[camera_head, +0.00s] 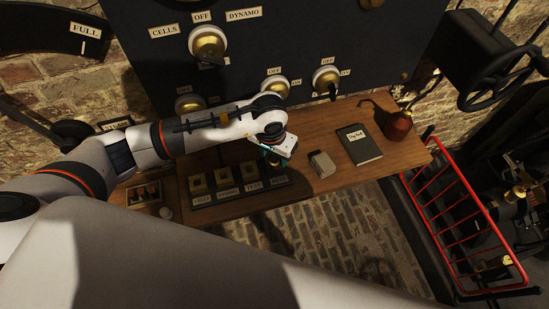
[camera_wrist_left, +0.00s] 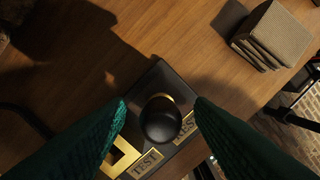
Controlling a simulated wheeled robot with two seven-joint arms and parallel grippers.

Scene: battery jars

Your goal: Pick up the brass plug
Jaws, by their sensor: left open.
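The brass plug (camera_wrist_left: 160,118) shows in the left wrist view as a round black knob with a brass collar, seen from above. It stands in the end place of a black socket strip (camera_head: 229,198), at the label that reads REST. My left gripper (camera_head: 275,157) is over that right end of the strip in the head view, where it largely hides the plug. In the left wrist view its two green fingers are open, one on each side of the knob, with gaps visible. My right gripper is not in view.
Several square brass sockets (camera_head: 223,178) line the strip to the left. A grey ribbed block (camera_head: 321,164), a dark book (camera_head: 358,145) and a reddish-brown vessel (camera_head: 398,125) stand rightward on the wooden bench (camera_head: 310,132). The dark switch panel (camera_head: 300,35) rises behind. A red rack (camera_head: 465,215) is beyond the right edge.

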